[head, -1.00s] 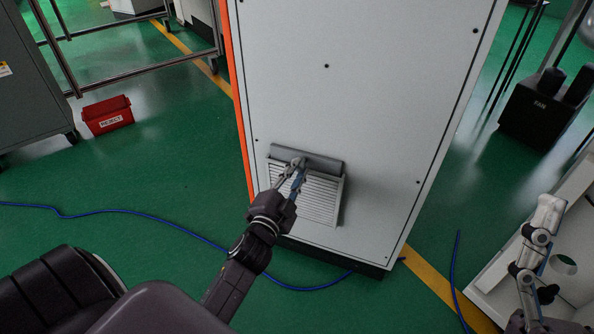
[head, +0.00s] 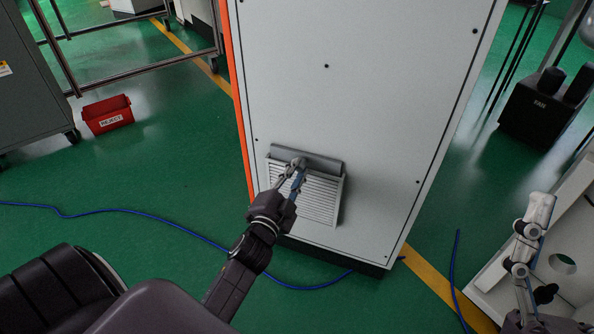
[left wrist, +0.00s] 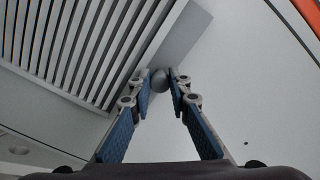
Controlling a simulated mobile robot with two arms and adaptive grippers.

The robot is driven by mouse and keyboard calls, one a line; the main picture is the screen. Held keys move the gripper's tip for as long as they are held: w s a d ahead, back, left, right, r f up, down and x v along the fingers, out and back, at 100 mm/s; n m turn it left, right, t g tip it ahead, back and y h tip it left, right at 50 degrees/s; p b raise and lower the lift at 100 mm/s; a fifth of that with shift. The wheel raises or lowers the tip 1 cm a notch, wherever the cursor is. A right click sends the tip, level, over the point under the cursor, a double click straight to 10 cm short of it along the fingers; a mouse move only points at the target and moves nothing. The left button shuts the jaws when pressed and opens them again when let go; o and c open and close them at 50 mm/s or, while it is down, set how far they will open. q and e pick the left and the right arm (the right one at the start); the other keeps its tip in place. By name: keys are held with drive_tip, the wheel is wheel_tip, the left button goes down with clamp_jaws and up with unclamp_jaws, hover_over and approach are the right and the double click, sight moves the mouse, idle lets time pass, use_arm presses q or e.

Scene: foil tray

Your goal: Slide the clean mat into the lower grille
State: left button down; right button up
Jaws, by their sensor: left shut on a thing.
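The lower grille (head: 318,200) is a white louvred panel low on the front of a tall pale cabinet. A grey flap or strip (head: 325,166) runs along its top edge. My left gripper (head: 297,166) is at this strip.
The tall cabinet (head: 365,80) stands on a green floor. A blue hose (head: 150,219) crosses the floor in front. A red reject bin (head: 108,114) lies left, and a black fan box (head: 540,110) stands right. A white box with a round hole (head: 585,240) is at lower right.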

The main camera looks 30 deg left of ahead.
use_arm(q)
drive_tip(key=c, duration=1.7)
unclamp_jaws()
drive_tip(key=shift+c, duration=0.2)
